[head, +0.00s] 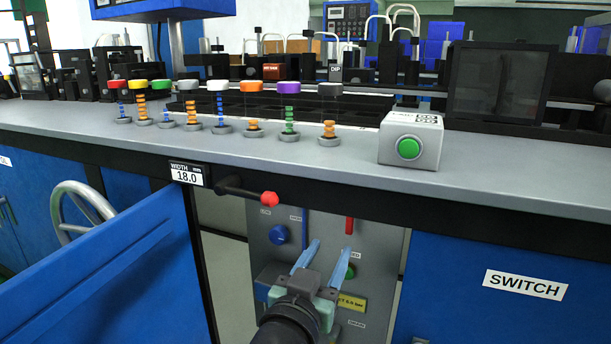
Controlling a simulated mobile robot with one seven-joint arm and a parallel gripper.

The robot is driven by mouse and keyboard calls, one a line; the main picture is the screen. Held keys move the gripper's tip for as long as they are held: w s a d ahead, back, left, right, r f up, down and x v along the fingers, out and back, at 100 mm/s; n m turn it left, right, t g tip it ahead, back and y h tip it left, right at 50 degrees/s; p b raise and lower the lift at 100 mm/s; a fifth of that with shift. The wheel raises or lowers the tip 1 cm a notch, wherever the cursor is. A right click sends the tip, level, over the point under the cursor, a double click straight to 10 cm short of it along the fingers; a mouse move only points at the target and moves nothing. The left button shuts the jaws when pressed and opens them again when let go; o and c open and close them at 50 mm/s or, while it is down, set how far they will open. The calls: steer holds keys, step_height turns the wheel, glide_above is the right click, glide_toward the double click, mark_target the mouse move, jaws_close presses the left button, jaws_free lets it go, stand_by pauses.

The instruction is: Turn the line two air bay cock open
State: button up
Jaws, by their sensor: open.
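An open bay below the bench holds a grey panel (327,223). A narrow red handle (349,226), which looks like the air cock's lever, stands upright near the panel's top right. Its label is too small to read, so I cannot confirm the line number. A blue round knob (279,235) is on the panel's left, and a green part (350,271) is partly hidden behind my right finger. My gripper (329,247) is open and empty in front of the panel, its two light-blue fingers pointing up, the right tip just below the red handle. I cannot tell whether they touch.
A blue door (110,285) stands open at left, with a handwheel (82,210) behind it. A black lever with a red ball (269,198) juts from the bench edge above the bay. A blue panel marked SWITCH (500,290) closes the right side.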

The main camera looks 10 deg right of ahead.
mark_target(347, 219)
steer(key=b+x, duration=0.5)
steer(key=x, duration=0.8)
steer(key=shift+w+f, duration=0.25)
steer(key=shift+f, duration=0.15)
jaws_close()
steer(key=shift+f, duration=0.1)
stand_by(0.9)
